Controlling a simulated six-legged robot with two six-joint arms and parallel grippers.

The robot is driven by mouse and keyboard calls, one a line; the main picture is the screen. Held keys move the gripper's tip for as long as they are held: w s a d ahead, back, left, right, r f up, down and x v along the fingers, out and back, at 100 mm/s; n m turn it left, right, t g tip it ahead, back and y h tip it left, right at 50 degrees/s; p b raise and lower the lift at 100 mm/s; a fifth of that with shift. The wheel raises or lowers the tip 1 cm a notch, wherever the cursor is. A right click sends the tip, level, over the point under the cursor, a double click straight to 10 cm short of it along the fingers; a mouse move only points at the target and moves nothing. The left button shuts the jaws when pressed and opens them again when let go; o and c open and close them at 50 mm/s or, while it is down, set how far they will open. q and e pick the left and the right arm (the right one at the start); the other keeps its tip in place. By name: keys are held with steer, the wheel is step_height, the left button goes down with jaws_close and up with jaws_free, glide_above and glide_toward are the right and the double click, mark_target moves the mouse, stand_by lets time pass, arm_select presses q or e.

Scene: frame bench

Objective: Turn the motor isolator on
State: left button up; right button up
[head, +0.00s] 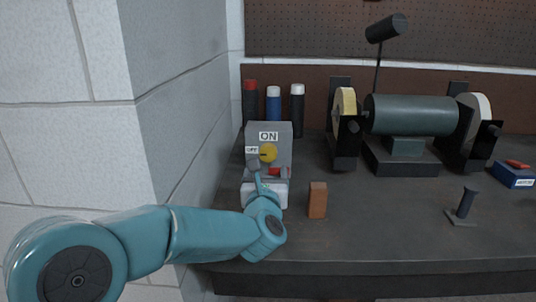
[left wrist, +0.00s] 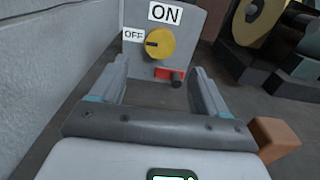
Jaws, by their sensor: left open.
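The motor isolator is a grey box (head: 284,132) at the back left of the bench, against the wall; it also shows at the top of the left wrist view (left wrist: 194,38). A yellow round knob (left wrist: 165,43) is on its face, with an ON label above and an OFF label to its left. The dark mark on the knob points left, toward OFF. A red part with a dark stub (left wrist: 170,75) is low on the box. My left gripper (left wrist: 160,70) is open and empty, in front of the box and below the knob, apart from it. My right gripper is not in view.
An orange-brown block (head: 317,200) stands just right of my left gripper. Several spray cans (head: 273,103) stand behind the isolator. A bench grinder (head: 411,116) and lamp are further right. A wall corner (head: 180,110) is close on the left. The front middle of the bench is clear.

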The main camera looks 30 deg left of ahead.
mark_target(268, 155)
arm_select(q)
steer(key=p+x, duration=0.1)
steer(key=x, duration=0.7)
steer(key=shift+w+a, duration=0.25)
steer(key=shift+w, duration=0.05)
steer(key=c, duration=1)
